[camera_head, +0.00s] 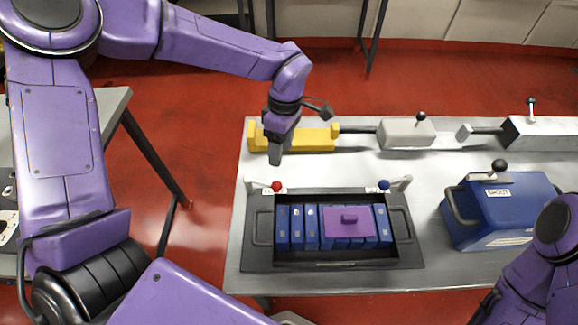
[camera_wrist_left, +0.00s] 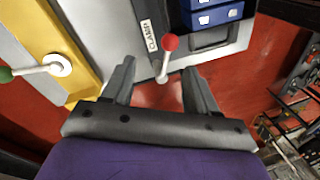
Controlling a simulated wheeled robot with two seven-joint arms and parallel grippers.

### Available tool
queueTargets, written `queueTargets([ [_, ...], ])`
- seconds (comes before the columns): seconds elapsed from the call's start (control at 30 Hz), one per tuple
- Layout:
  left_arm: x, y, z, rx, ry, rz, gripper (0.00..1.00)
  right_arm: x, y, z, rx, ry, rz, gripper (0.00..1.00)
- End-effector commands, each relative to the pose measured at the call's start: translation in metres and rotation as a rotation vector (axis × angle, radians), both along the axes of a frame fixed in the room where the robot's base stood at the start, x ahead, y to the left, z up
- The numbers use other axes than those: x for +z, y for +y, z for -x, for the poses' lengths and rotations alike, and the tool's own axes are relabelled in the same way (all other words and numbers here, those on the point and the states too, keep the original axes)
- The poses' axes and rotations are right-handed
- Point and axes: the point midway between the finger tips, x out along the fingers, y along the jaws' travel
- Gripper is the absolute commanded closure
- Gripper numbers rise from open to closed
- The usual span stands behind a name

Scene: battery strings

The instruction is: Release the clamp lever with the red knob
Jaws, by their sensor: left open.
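The red knob (camera_head: 277,186) tops a pale clamp lever at the back left corner of a dark tray (camera_head: 262,203). In the left wrist view the red knob (camera_wrist_left: 169,42) and its lever (camera_wrist_left: 162,72) stand between and just beyond my finger tips, beside a CLAMP label (camera_wrist_left: 151,36). My left gripper (camera_head: 275,160) is open, pointing down just behind the red knob; its two fingers (camera_wrist_left: 158,72) are spread, with nothing between them gripped. Contact with the lever cannot be told. My right arm shows at the lower right, its gripper out of view.
The tray holds several blue battery blocks (camera_head: 298,225) and a purple block (camera_head: 348,220). A blue knob lever (camera_head: 383,185) is at its back right. A yellow fixture (camera_head: 312,138) stands behind, with a green knob (camera_wrist_left: 6,75) near it. A blue box (camera_head: 490,215) sits right.

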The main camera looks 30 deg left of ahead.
Motion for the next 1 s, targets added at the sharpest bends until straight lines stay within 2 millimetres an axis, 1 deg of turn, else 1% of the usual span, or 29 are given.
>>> queueTargets([
  [0.07, -0.002, -0.004, 0.005, -0.003, -0.001, 0.014, 0.42, 0.002, 0.0, 0.001, 0.0, 0.001, 0.0, 0.57],
  [0.13, -0.013, -0.006, 0.01, -0.009, 0.0, 0.013, 0.42, 0.005, 0.0, 0.001, 0.0, 0.001, 0.0, 0.57],
  [0.4, -0.075, -0.008, 0.016, -0.012, 0.007, 0.01, 0.42, 0.015, 0.0, 0.001, 0.0, 0.002, 0.0, 0.57],
  [0.5, -0.09, -0.008, 0.017, -0.01, 0.007, 0.01, 0.42, 0.017, 0.0, 0.0, -0.001, 0.002, 0.0, 0.57],
  [0.63, -0.1, -0.007, 0.019, -0.007, 0.006, 0.01, 0.42, 0.018, 0.0, 0.0, 0.0, 0.001, 0.0, 0.57],
  [0.87, -0.101, -0.006, 0.019, -0.006, 0.005, 0.011, 0.42, 0.018, 0.0, 0.0, 0.0, 0.001, 0.0, 0.57],
  [0.9, -0.101, -0.006, 0.019, -0.006, 0.005, 0.011, 0.55, 0.018, 0.0, 0.0, 0.0, 0.001, 0.0, 0.57],
  [0.97, -0.101, -0.006, 0.019, -0.007, 0.005, 0.011, 0.74, 0.018, 0.0, 0.0, 0.0, 0.001, 0.0, 0.57],
  [1.0, -0.101, -0.006, 0.019, -0.006, 0.005, 0.011, 0.87, 0.018, 0.0, 0.0, 0.0, 0.001, 0.0, 0.57],
])
